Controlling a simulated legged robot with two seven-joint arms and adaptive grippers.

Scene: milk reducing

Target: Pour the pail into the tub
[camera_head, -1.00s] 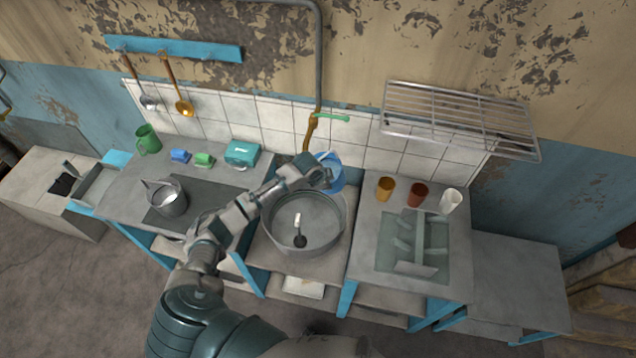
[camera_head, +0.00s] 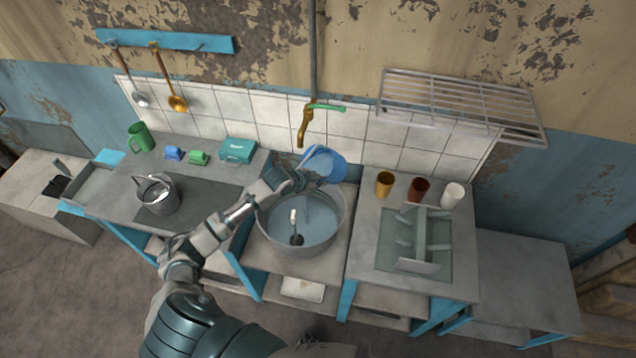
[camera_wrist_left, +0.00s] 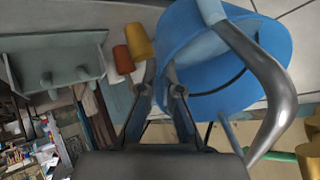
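The blue pail (camera_head: 334,169) is tilted above the back rim of the round grey metal tub (camera_head: 342,222). Pale blue liquid (camera_head: 318,217) covers the tub's bottom around a small upright fitting. My left gripper (camera_head: 298,178) is at the pail's left side, holding it; its fingertips are hard to make out in the head view. In the left wrist view, its two dark fingers (camera_wrist_left: 163,88) are at the side of the pail (camera_wrist_left: 230,75), with a grey curved bar crossing the pail. My right gripper is out of view.
A brass tap (camera_head: 304,128) with a green handle hangs close behind the pail. Yellow (camera_head: 384,184), brown (camera_head: 418,190) and white (camera_head: 453,195) cups stand to the right. A metal pot (camera_head: 158,196) stands on the left counter. A wire rack (camera_head: 460,100) is on the wall.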

